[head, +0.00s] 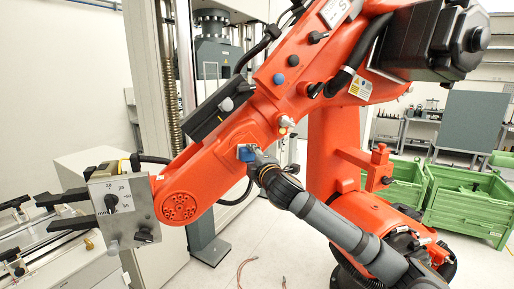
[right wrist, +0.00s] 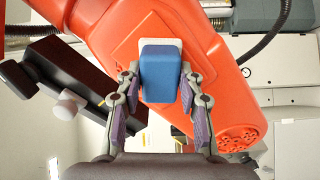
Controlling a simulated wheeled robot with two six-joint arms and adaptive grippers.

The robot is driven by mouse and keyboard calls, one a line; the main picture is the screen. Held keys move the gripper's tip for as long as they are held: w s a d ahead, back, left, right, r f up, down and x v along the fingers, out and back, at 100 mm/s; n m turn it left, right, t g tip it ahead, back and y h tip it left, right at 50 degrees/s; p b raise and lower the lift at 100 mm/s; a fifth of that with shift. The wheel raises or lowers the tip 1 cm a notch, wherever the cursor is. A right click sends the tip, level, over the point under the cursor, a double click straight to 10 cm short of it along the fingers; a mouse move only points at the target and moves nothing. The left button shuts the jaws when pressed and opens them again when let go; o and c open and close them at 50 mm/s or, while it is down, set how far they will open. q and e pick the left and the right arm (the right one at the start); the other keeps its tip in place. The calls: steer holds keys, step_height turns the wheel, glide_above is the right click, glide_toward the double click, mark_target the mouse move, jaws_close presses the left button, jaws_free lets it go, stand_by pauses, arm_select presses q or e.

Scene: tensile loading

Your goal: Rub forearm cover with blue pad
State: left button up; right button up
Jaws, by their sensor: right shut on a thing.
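The blue pad (head: 246,153) is a small blue block with a pale layer on its far side. My right gripper (head: 252,157) is shut on it. In the right wrist view the pad (right wrist: 160,78) sits between the two fingers of the gripper (right wrist: 160,72). The forearm cover (head: 219,150) is a raised orange panel on the big orange robot arm. In the right wrist view the pad's pale face is towards the cover (right wrist: 122,42), at or very near its surface; the contact itself is hidden. My left gripper is not in view.
The orange arm (head: 290,85) fills the middle, with a black box (head: 212,108) on its forearm and a metal gripper head (head: 123,205) at its end. A testing machine (head: 213,50) stands behind. Green crates (head: 465,200) stand at right. Cables (head: 240,272) lie on the floor.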

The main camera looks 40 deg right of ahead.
mark_target(242, 157)
steer(key=shift+a+r, duration=0.15)
steer(key=shift+a, duration=0.05)
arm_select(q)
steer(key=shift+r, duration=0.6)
arm_select(e)
steer(key=shift+w+a, duration=0.1)
steer(key=shift+a, duration=0.05)
arm_select(q)
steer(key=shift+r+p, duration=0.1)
steer(key=shift+p, duration=0.25)
arm_select(e)
steer(key=shift+w+a+p, duration=0.2)
steer(key=shift+a+p, duration=0.25)
steer(key=shift+a, duration=0.15)
steer(key=shift+w+a+p, duration=0.15)
steer(key=shift+a+p, duration=0.25)
steer(key=shift+a, duration=0.15)
steer(key=shift+w+a, duration=0.25)
steer(key=shift+a, duration=0.55)
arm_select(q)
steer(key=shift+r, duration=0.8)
arm_select(e)
steer(key=shift+f, duration=0.2)
